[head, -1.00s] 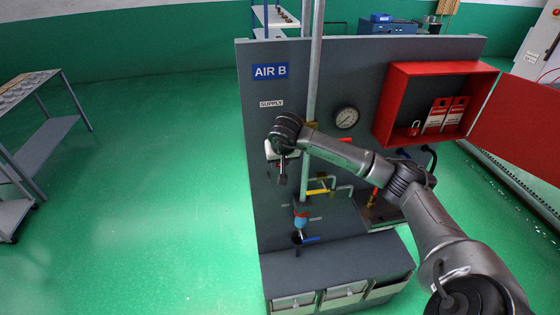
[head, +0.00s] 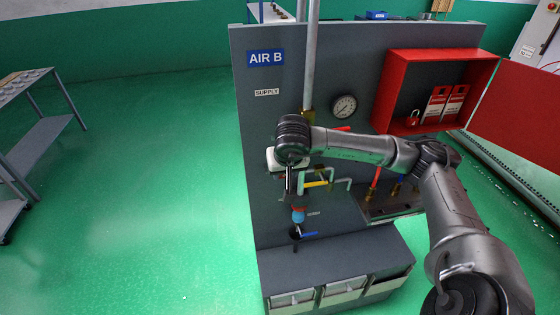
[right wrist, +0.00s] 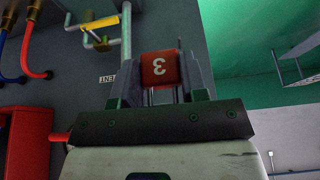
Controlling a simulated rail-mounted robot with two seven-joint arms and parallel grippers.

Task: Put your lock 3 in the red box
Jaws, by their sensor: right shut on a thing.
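A red lock marked 3 (right wrist: 159,69) sits between the fingers of my right gripper (right wrist: 158,80) in the right wrist view, its number upside down. The gripper is shut on it. In the head view my right gripper (head: 290,186) points down in front of the grey panel, by the yellow-handled piping; the lock cannot be made out there. The red box (head: 391,92) is fixed high on the panel's right side, well to the right of the gripper, with its door (head: 520,108) swung open. My left gripper is not in view.
A small red padlock (head: 413,118) and two red-and-white tags (head: 444,104) are in the box. A gauge (head: 344,106), a vertical pipe (head: 311,60) and a blue-handled valve (head: 308,234) stand off the panel (head: 258,120). Open floor lies to the left.

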